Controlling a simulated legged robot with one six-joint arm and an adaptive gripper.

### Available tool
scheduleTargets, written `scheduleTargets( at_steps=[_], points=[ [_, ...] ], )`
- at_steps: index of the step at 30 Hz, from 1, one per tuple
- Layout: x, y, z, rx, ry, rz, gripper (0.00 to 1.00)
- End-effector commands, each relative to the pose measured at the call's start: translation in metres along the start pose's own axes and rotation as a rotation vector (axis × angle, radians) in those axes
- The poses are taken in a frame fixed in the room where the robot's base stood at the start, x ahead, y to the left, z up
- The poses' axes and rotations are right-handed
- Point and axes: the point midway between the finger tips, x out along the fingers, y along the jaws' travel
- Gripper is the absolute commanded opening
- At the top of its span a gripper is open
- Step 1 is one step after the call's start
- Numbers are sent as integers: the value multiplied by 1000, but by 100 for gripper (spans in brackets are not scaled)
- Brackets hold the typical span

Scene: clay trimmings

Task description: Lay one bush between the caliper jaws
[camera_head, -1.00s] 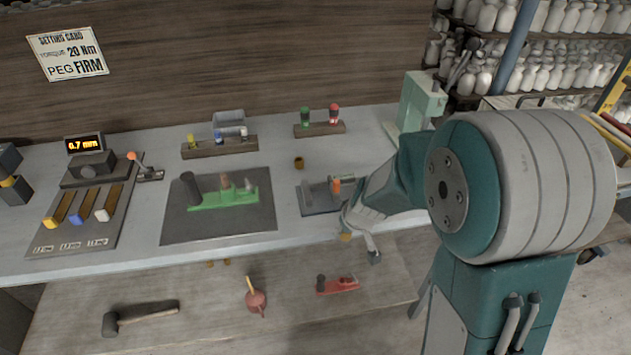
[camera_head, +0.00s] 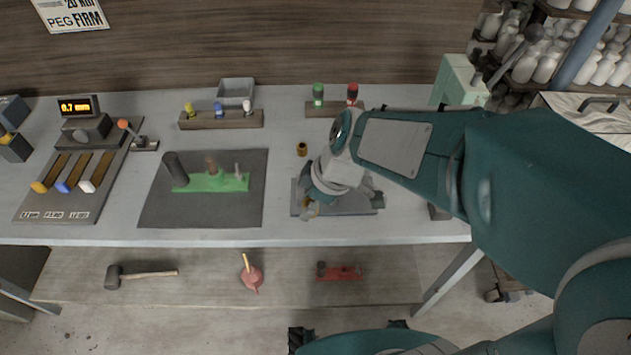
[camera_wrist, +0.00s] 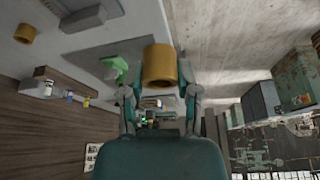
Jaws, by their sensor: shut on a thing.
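My gripper (camera_head: 312,203) is shut on a brass bush (camera_wrist: 160,67), a short yellow-brown ring held between the fingertips in the wrist view. In the head view my gripper is over the left front part of a grey plate (camera_head: 365,206), which looks like the caliper's base. My wrist and arm hide most of the fixture on it, so the jaws cannot be made out. I cannot tell how high the held bush is above the plate. A second brass bush (camera_head: 302,149) stands on the bench behind the plate; it also shows in the wrist view (camera_wrist: 25,33).
A dark mat (camera_head: 205,219) with a green fixture (camera_head: 215,183) lies to the left. Wooden racks (camera_head: 221,120) with coloured pegs stand behind. A display unit (camera_head: 76,107) with sliders is at far left. The bench front edge (camera_head: 200,240) runs close in front of the plate.

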Motion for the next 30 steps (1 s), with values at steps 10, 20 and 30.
scheduleTargets(
  at_steps=[10, 20, 30],
  points=[
    [25, 64, 10, 7, 8, -2, 0],
    [72, 102, 19, 5, 3, 0, 0],
    [98, 113, 30, 7, 5, -3, 0]
  ],
)
